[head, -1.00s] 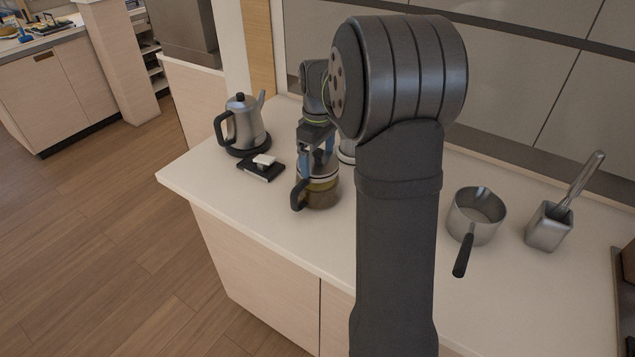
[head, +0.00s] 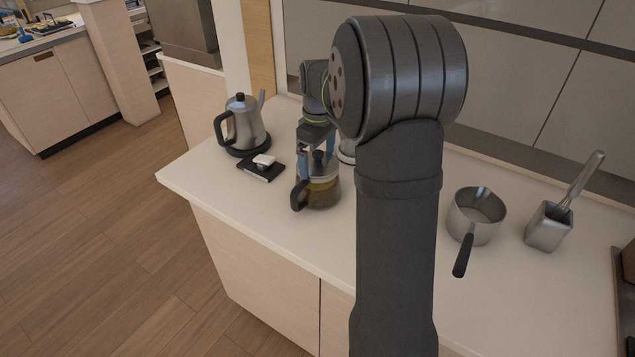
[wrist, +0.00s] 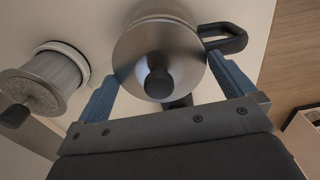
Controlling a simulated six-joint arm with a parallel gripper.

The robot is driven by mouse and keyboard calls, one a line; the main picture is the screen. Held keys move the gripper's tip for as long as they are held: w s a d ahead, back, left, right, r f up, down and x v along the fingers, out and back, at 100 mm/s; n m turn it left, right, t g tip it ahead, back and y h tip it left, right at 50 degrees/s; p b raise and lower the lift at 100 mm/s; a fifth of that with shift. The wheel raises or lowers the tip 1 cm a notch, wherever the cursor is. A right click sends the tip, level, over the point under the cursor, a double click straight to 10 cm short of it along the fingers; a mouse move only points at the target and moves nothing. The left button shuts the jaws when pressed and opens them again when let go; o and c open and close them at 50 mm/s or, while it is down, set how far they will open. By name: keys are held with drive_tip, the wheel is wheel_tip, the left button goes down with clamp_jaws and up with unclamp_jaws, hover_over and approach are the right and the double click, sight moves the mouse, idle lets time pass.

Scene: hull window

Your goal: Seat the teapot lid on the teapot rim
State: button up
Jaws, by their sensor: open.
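The glass teapot (head: 322,196) stands on the counter with its black handle toward the left in the head view. Its handle (wrist: 224,40) shows at the top right of the wrist view. The round metal lid (wrist: 160,48) with a black knob (wrist: 158,84) lies over the pot's mouth. Part of the pot shows beyond the lid's far edge, and I cannot tell whether the lid sits fully on the rim. My gripper (head: 316,168) is at the lid. In the wrist view my gripper (wrist: 165,85) is open, its blue fingers either side of the knob, apart from it.
A steel kettle (head: 243,125) and a black pad with a small white block (head: 264,160) stand left of the teapot. A ribbed canister (wrist: 62,66) stands close by. A saucepan (head: 476,215) and a square steel holder (head: 549,228) are at right. The front counter is clear.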

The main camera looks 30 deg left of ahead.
drive_tip(key=shift+r, duration=0.15)
drive_tip(key=shift+r, duration=1.55)
drive_tip(key=shift+r, duration=0.15)
wheel_tip(320, 180, up, 9)
idle(0.9)
drive_tip(key=shift+f, duration=0.25)
wheel_tip(320, 180, down, 8)
drive_tip(key=shift+f, duration=0.15)
idle(0.5)
